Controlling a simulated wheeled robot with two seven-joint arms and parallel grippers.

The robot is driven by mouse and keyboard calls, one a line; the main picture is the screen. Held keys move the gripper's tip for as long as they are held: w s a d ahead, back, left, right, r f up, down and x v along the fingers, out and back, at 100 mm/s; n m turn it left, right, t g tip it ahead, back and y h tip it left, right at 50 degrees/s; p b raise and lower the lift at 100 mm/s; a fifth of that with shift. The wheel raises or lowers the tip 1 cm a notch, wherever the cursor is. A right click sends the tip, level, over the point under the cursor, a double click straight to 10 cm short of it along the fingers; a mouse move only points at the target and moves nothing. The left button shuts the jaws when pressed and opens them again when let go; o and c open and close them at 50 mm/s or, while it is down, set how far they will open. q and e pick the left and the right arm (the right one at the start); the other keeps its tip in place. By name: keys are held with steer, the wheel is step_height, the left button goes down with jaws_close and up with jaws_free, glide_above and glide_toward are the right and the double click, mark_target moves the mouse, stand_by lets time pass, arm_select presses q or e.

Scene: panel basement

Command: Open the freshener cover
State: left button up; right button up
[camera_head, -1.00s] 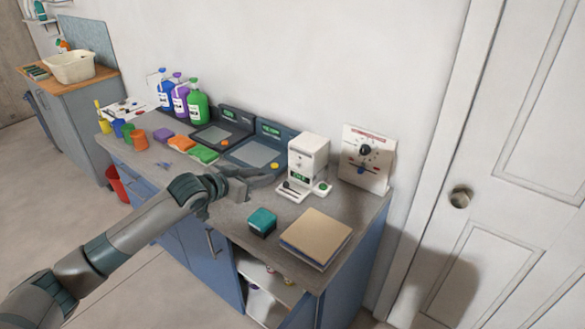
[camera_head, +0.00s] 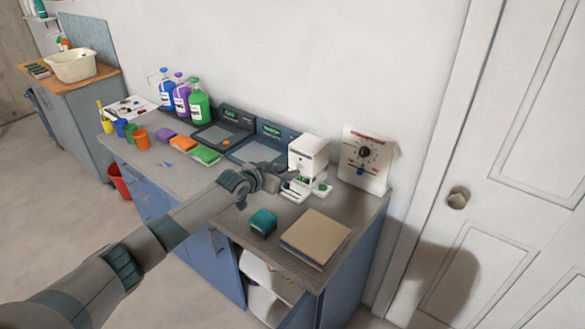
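A white box-shaped device (camera_head: 308,152) with a low base stands on the counter, right of the scales. It may be the freshener, though no label is readable. Its top looks closed. My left gripper (camera_head: 288,175) reaches in from the left and is at the front of this device, overlapping its lower front in the view. I cannot tell whether the fingers touch it, or whether they are open or shut. Part of the device's front is hidden by the gripper. My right gripper is not in view.
A white dial panel (camera_head: 366,161) stands right of the device. A teal box (camera_head: 263,222) and a tan book-like block (camera_head: 316,237) lie in front. Dark scales (camera_head: 223,130), colored sponges (camera_head: 195,148), cups and bottles (camera_head: 199,103) fill the left. A cabinet door below stands open.

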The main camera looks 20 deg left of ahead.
mark_target(296, 168)
arm_select(q)
steer(key=shift+x, duration=1.95)
jaws_close()
